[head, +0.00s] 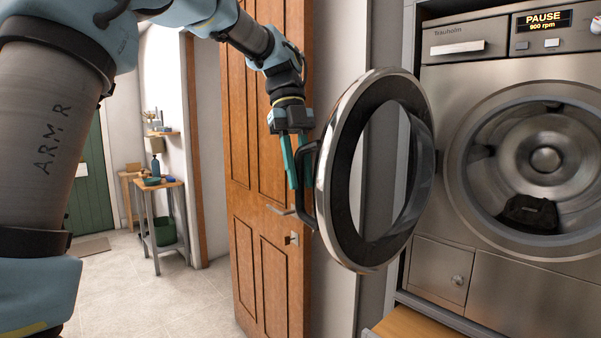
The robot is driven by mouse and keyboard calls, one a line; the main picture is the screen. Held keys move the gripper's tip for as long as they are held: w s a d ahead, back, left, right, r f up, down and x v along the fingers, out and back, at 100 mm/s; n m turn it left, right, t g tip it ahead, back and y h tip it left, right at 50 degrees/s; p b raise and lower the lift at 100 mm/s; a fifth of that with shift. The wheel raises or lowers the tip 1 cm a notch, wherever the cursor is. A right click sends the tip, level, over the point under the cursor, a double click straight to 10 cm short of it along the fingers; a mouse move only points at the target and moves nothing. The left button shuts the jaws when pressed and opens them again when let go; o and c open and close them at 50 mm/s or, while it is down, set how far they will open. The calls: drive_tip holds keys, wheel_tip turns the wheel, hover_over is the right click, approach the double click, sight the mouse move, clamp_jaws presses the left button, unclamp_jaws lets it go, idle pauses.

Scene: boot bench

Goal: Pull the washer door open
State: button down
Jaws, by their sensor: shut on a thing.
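The washer (455,250) is a brushed-metal front loader at the right, with a display reading PAUSE, 900 rpm. Its round door (349,115), with a chrome rim and dark inner ring, stands swung wide open to the left, hinged at the left of the opening. A dark handle (305,185) sits on the door's left edge. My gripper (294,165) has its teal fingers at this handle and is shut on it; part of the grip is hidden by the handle. The drum (545,160) is exposed, with a dark item (529,213) at its bottom.
A brown wooden room door (262,215) stands close behind my gripper. A small side table (160,185) with a blue bottle and a green bin (165,231) are farther left. A wooden surface (420,324) lies below the washer. The tiled floor at left centre is clear.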

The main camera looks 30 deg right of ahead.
drive_tip(key=c, duration=1)
unclamp_jaws()
drive_tip(key=v, duration=1)
drive_tip(key=shift+w+r, duration=0.1)
drive_tip(key=shift+r, duration=0.25)
